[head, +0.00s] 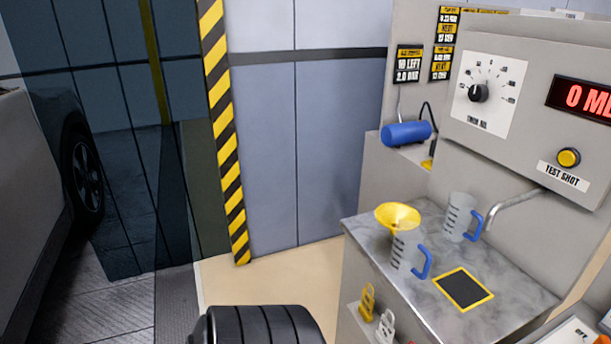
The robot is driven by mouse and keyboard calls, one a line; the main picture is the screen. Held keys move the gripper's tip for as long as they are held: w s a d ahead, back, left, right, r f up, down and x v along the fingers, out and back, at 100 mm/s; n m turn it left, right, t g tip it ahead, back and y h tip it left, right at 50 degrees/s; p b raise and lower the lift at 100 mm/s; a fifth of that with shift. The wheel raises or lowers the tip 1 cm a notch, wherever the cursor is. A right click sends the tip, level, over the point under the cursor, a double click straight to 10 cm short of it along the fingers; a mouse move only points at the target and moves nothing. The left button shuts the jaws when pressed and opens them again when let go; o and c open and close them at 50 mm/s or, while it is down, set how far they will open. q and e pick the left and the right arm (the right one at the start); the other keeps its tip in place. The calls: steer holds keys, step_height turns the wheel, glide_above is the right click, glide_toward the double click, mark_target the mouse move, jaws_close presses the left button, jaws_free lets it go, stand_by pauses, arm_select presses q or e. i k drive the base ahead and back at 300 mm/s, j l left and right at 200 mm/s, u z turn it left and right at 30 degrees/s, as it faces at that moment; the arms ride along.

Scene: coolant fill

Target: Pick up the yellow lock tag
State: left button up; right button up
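The yellow lock tag (367,303) is a small padlock-shaped piece in the lower right of the head view. It stands upright on a small pale ledge at the left side of the metal counter (440,318), below the countertop. A pale grey tag (386,325) of similar shape stands just in front of it to the right. Neither of my grippers shows in the head view, and nothing is touching the yellow tag.
On the counter stand a clear jug (405,252) with a yellow funnel (398,216), a second clear jug (459,216) and a black pad (463,289). A dispenser panel (525,110) rises behind. A car (30,190) stands at left. The floor (275,278) left of the counter is clear.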

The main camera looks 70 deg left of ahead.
mark_target(365, 308)
steer(key=u, duration=1.85)
